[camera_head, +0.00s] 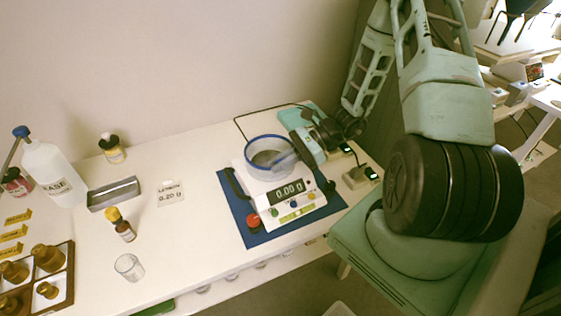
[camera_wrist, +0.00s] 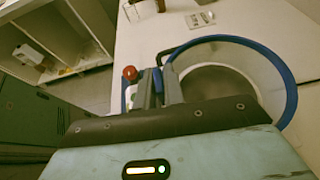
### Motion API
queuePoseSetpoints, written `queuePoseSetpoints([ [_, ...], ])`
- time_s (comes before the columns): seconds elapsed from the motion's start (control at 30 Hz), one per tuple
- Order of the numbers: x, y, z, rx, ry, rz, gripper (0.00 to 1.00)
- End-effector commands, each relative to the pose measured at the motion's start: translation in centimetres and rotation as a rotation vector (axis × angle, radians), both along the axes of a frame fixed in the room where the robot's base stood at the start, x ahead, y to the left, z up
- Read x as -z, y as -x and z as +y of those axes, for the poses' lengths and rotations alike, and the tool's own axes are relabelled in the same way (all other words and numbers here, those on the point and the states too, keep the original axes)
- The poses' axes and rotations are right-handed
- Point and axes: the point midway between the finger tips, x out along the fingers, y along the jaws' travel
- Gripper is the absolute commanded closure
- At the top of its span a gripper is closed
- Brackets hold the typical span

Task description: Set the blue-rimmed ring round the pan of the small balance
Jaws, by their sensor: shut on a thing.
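The blue-rimmed ring (camera_head: 269,141) is a clear, open band with a blue upper rim. In the head view it stands over the pan of the small white balance (camera_head: 281,215), round the pan as seen from above; I cannot tell whether it touches the balance top. The grey pan (camera_wrist: 218,84) shows inside the ring (camera_wrist: 290,97) in the wrist view. My gripper (camera_head: 290,150) reaches in from the right and is shut on the ring's wall; its fingers (camera_wrist: 170,84) show at the ring's left side. The balance display reads 0.00 g.
A label card (camera_head: 171,193), brown bottle (camera_head: 124,231) and glass beaker (camera_head: 129,267) are further left. Small boxes (camera_head: 360,176) stand right of it.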

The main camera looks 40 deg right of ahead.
Motion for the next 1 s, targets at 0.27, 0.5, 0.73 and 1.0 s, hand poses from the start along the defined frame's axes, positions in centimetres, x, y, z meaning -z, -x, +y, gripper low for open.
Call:
queuePoseSetpoints([
  [0.27,0.6,0.0,0.0,0.0,0.0,0.0,1.0],
  [0.5,0.8,0.0,0.0,0.0,0.0,0.0,0.64],
  [0.73,0.8,0.0,0.0,0.0,0.0,0.0,0.64],
  [1.0,-0.1,0.7,-2.2,0.004,0.003,-0.003,0.64],
])
